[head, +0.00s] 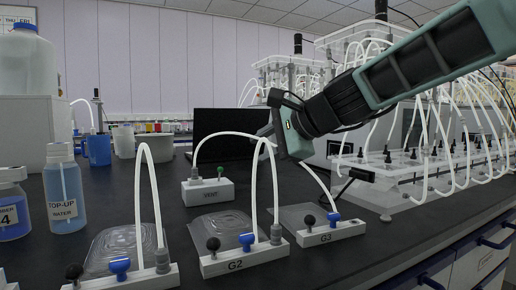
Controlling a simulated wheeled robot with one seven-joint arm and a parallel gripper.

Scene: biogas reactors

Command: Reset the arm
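My arm reaches in from the upper right, over the bench, in the head view. My gripper (284,130) is at its end, above and behind the G2 and G3 blocks and to the right of the VENT block. It appears to be in the air, with no object seen in it. The fingertips are small and partly hidden by the gripper body, so I cannot tell if they are apart or closed.
White valve blocks marked G2 (243,263), G3 (331,235) and VENT (207,193) stand on the dark bench with looping white tubes. A TOP-UP WATER bottle (63,200) stands left. A tube-covered reactor rack (425,172) fills the right. A dark laptop (222,133) is behind.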

